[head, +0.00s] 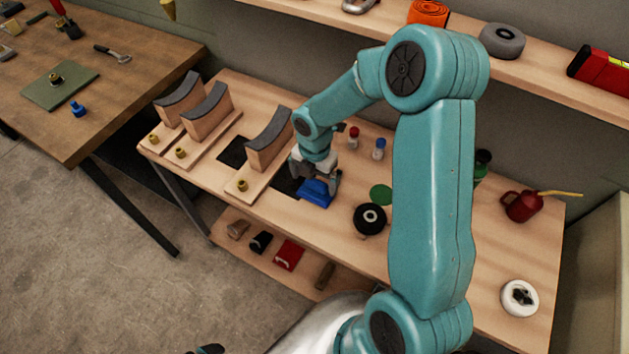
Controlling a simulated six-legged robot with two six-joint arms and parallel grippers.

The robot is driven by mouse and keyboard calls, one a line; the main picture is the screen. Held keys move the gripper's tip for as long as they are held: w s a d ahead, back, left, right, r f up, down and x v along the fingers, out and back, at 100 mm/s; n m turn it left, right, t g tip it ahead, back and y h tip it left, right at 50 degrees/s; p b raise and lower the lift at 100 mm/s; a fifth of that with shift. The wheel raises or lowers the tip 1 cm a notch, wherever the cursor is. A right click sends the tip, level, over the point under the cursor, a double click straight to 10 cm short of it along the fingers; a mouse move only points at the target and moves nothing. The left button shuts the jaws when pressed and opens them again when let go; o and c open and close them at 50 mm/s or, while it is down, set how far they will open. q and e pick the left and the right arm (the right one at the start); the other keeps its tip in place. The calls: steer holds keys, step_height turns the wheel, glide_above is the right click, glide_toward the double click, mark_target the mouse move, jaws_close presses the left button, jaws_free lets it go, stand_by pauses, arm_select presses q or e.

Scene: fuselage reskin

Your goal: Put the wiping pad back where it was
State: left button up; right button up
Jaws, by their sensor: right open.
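A blue block-like pad (316,193), which looks like the wiping pad, lies on the wooden bench (345,245) beside a dark square patch (284,186). My right gripper (318,183) is directly over the pad, pointing down, with its open fingers around the pad's upper part. I cannot tell whether they touch it. The gripper hides part of the pad's top. My left gripper is not in view.
Several curved cradles stand left of the pad, the nearest (268,142) close by. A black roll (370,219), green disc (381,194) and small red-capped bottle (353,137) are near. A red oil can (524,205) stands right. The lower shelf (235,222) holds several items.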

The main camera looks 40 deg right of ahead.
mark_target(315, 181)
step_height(315, 181, up, 10)
stand_by(0.3)
steer(key=shift+a+f, duration=0.1)
stand_by(0.4)
